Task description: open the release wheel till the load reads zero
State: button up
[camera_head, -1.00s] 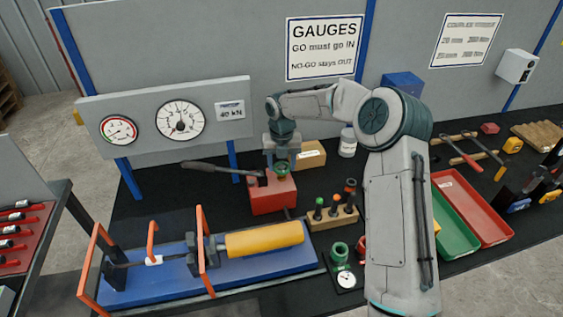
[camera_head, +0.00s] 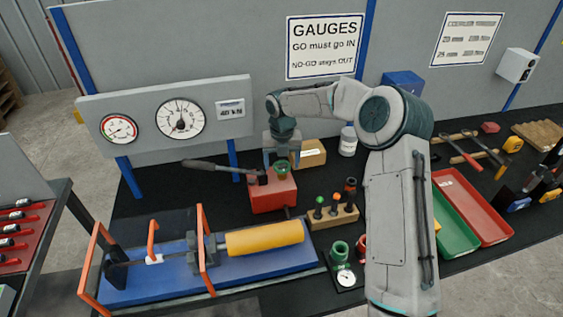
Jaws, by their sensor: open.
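The release wheel (camera_head: 281,170) is a small green wheel on top of the red pump block (camera_head: 272,194). My gripper (camera_head: 282,159) points down just above the wheel, its jaws apart with a gap between them. I cannot tell whether the fingers reach down around the wheel or touch it. A round white dial gauge (camera_head: 181,119) and a small digital readout (camera_head: 231,109) are on the grey panel; the readout's digits are blurred. A second gauge (camera_head: 119,129) with a red and green rim is at its left.
A pump lever (camera_head: 212,168) sticks out left of the red block. A yellow cylinder (camera_head: 264,239) lies on the blue bed (camera_head: 215,271) with orange guard frames. A cardboard box (camera_head: 310,154) stands close behind my gripper, and a wooden plug rack (camera_head: 333,216) stands to the right.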

aim_at(282, 166)
notch_tip(282, 166, up, 14)
jog(key=b, duration=0.2)
jog(key=shift+f, duration=0.2)
jog(key=s+d+r+m+t+h+b, duration=0.1)
jog(key=s+d+r+m, duration=0.1)
jog(key=s+d+m, duration=0.55)
jog(key=s+d+r+m+t+h+b, duration=0.1)
jog(key=s+d+r+m, duration=0.15)
jog(key=s+m, duration=0.9)
jog(key=s+d+f+m+t+y, duration=0.1)
jog(key=s+d+f+m, duration=0.2)
jog(key=s+m, duration=0.5)
jog(key=s+d+f+m+y+b, duration=0.1)
jog(key=s+d+f+m, duration=0.2)
jog(key=s+m, duration=0.4)
jog(key=d+m, duration=0.1)
jog(key=m, duration=0.2)
jog(key=shift+s+d+t, duration=0.3)
jog(key=shift+s+t, duration=0.1)
